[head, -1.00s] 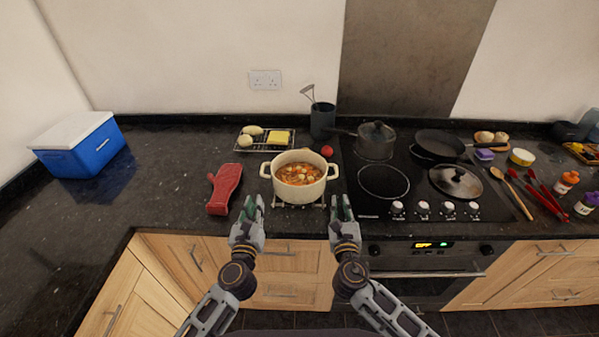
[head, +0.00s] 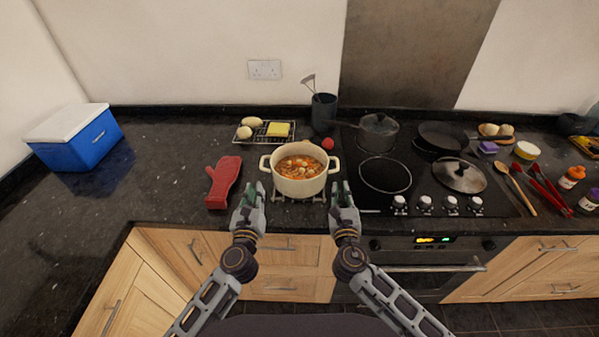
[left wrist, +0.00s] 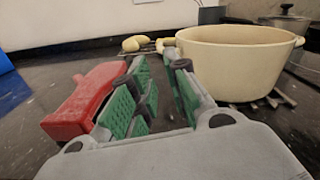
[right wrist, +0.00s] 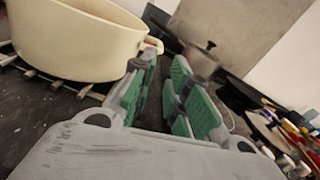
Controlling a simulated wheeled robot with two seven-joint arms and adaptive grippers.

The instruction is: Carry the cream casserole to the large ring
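The cream casserole (head: 300,183), full of reddish stew, stands upright on a metal trivet (head: 289,198) left of the hob. It has a loop handle on each side. It also shows in the left wrist view (left wrist: 232,62) and the right wrist view (right wrist: 75,40). The large ring (head: 385,175) is an empty circle on the black hob, right of the casserole. My left gripper (head: 252,193) is open and empty, in front of the left handle. My right gripper (head: 340,192) is open and empty, in front of the right handle. Neither visibly touches the pot.
A red oven mitt (head: 222,182) lies left of the casserole. A rack with food (head: 264,133), a utensil pot (head: 324,113) and a tomato (head: 327,143) are behind it.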

